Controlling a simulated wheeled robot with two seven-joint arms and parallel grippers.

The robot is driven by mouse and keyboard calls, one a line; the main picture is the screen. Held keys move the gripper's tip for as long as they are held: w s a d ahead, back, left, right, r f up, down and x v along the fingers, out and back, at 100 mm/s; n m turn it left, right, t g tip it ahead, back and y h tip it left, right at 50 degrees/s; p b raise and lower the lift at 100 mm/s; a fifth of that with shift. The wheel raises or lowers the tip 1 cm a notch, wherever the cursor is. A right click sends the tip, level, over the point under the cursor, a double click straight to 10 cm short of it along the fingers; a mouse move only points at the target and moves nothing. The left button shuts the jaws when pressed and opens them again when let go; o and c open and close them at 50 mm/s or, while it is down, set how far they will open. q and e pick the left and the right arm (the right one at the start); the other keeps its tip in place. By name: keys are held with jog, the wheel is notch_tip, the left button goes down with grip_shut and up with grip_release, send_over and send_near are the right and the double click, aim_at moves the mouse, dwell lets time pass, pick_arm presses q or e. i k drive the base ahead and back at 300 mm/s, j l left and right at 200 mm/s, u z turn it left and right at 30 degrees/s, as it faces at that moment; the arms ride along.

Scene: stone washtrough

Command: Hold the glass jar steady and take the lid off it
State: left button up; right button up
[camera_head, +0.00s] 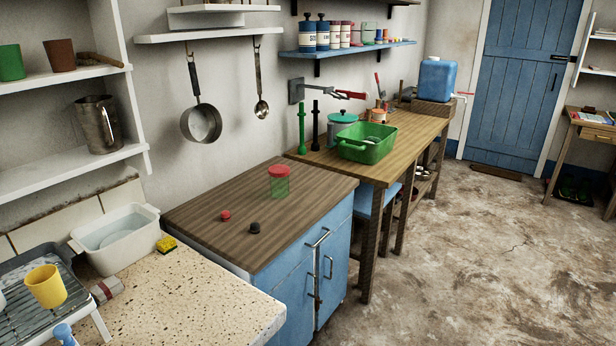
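A small greenish see-through glass jar (280,187) stands upright on the dark wooden top of the blue cabinet, near its far right part. A red lid (279,171) sits on top of the jar. Neither my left gripper nor my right gripper is in view. Nothing touches the jar or its lid.
A red knob-like piece (225,215) and a black one (254,228) lie on the cabinet top (210,200) in front of the jar. A green tub (366,143) stands on the bench behind. A white basin (117,238) and yellow cup (46,286) are at left.

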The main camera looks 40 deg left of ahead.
aim_at(280, 187)
jog(key=i+u, duration=0.25)
jog(key=i, duration=0.2)
jog(key=i+l+u, duration=0.55)
jog(key=i, duration=0.3)
jog(key=i+l+u, duration=0.1)
jog(key=i+u, duration=0.15)
jog(key=u, duration=0.15)
jog(key=i+l+u, duration=0.15)
jog(key=u, duration=0.25)
jog(key=i+l+u, duration=0.25)
jog(key=u, duration=0.15)
jog(key=i+l+u, duration=0.15)
jog(key=l+u, duration=0.25)
jog(key=i+l+u, duration=0.15)
jog(key=l+u, duration=0.15)
jog(key=i+l+u, duration=0.15)
jog(key=l+u, duration=0.15)
jog(key=l, duration=0.15)
